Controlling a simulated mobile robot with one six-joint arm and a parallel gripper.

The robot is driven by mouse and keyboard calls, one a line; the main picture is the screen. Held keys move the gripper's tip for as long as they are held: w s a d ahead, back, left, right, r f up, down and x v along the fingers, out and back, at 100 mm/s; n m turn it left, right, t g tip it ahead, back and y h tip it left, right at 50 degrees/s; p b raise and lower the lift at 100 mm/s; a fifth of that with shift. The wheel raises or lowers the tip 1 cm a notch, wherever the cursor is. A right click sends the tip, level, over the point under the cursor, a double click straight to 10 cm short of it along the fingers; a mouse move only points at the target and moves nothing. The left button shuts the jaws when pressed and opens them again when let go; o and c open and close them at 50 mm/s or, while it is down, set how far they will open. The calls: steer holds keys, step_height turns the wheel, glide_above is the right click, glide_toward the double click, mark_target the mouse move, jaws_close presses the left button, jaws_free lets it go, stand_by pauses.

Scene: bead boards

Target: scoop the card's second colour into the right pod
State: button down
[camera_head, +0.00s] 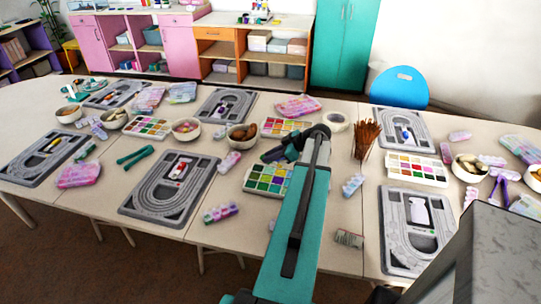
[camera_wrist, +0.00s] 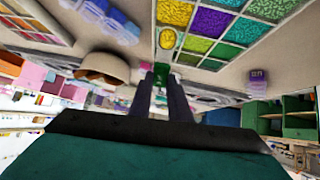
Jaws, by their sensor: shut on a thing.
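My gripper (camera_wrist: 165,88) is shut on the green handle of a small scoop (camera_wrist: 161,72). The scoop's round bowl looks full of yellow beads (camera_wrist: 167,38) and shows over the bead tray, beside a yellow cell. The bead tray (camera_head: 268,179) has yellow, green, purple and blue cells; it also fills the top of the wrist view (camera_wrist: 205,45). In the head view my gripper (camera_head: 282,148) is at the tray's far edge, partly hidden by my arm. A small card (camera_head: 349,238) lies right of my arm, its print too small to read. A pale pod strip (camera_head: 353,185) is right of the tray; another (camera_head: 220,213) is left.
A bowl with brown things (camera_head: 242,136) stands behind and left of the tray. A pencil cup (camera_head: 366,138) and a roll of tape (camera_head: 336,121) stand to the right. Grey bead boards (camera_head: 150,205) lie on either side. Bare tabletop shows around the card.

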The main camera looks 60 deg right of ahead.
steer(key=shift+w+a+r+g+h+p, duration=0.15)
steer(key=shift+w+g+p, duration=0.35)
steer(key=shift+p, duration=0.65)
steer(key=shift+w+r+g+h+p, duration=0.15)
steer(key=shift+g+p, duration=0.55)
steer(key=shift+p, duration=0.45)
steer(key=shift+w+a+r+g+h+p, duration=0.15)
steer(key=shift+w+r+g+h+p, duration=0.25)
steer(key=shift+g+p, duration=0.5)
steer(key=shift+r+g, duration=0.1)
steer(key=shift+g, duration=0.2)
steer(key=shift+w, duration=0.1)
